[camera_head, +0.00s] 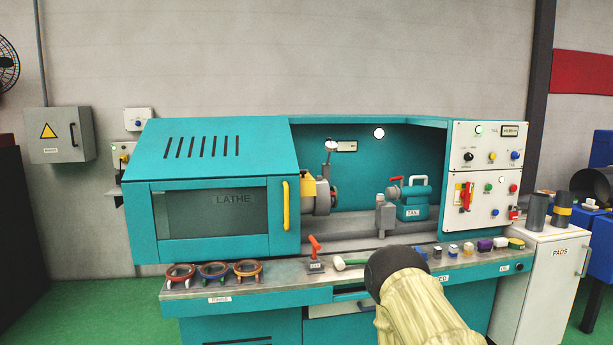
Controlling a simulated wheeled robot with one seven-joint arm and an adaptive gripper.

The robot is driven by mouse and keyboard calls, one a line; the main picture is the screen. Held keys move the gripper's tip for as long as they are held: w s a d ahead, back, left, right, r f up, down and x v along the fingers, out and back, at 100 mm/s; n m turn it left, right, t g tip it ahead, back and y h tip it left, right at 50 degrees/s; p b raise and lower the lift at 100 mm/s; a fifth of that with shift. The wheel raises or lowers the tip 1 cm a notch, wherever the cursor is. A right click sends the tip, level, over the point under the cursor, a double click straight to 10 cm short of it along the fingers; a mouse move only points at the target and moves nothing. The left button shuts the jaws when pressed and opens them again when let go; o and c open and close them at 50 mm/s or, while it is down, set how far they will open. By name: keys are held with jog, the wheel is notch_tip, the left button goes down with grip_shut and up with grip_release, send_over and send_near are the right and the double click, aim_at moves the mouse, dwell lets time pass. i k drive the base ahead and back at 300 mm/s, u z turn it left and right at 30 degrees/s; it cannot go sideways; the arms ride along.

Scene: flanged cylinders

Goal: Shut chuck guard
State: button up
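A teal lathe (205,150) stands against the wall. Its windowed door (212,221) covers the left half of the front, with an upright yellow handle (286,205) at its right edge. The right half is open. Inside, beside the door edge, are a yellow block (308,188) and the grey chuck (322,198). My arm, beige with a dark rounded end, rises at lower centre right. My gripper's fingers do not show.
The front ledge (340,272) holds several coloured rings (214,270), a red-handled lever (314,245), a pale-headed tool (340,262) and small blocks (484,245). The tailstock (412,200) is inside at right. A control panel (488,170) and white cabinet (535,275) stand right.

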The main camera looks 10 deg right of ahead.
aim_at(308, 182)
jog(key=z, duration=0.6)
jog(key=i, duration=0.45)
jog(key=z, duration=0.6)
jog(key=i, duration=1.25)
jog(key=u, duration=0.9)
